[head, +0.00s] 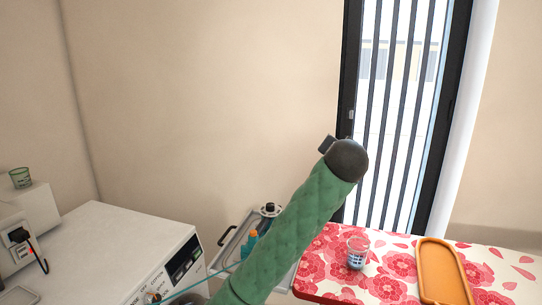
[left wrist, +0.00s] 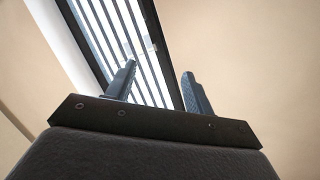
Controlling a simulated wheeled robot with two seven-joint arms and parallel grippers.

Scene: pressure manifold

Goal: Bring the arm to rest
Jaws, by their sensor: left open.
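My left arm (head: 301,223), in a green padded sleeve with a dark rounded end, rises from the bottom middle of the head view toward the window. My left gripper (left wrist: 160,85) shows in the left wrist view with its two dark fingers apart and nothing between them. Behind the fingers are the barred window and bare wall. In the head view the gripper's fingers cannot be made out. My right gripper is in neither view.
A table with a red floral cloth (head: 390,291) stands at right, with a glass (head: 357,253) and an orange tray (head: 441,272). A white appliance (head: 110,255) stands at left. A grey tray (head: 228,250) lies behind my arm. A barred window (head: 395,110) is beyond.

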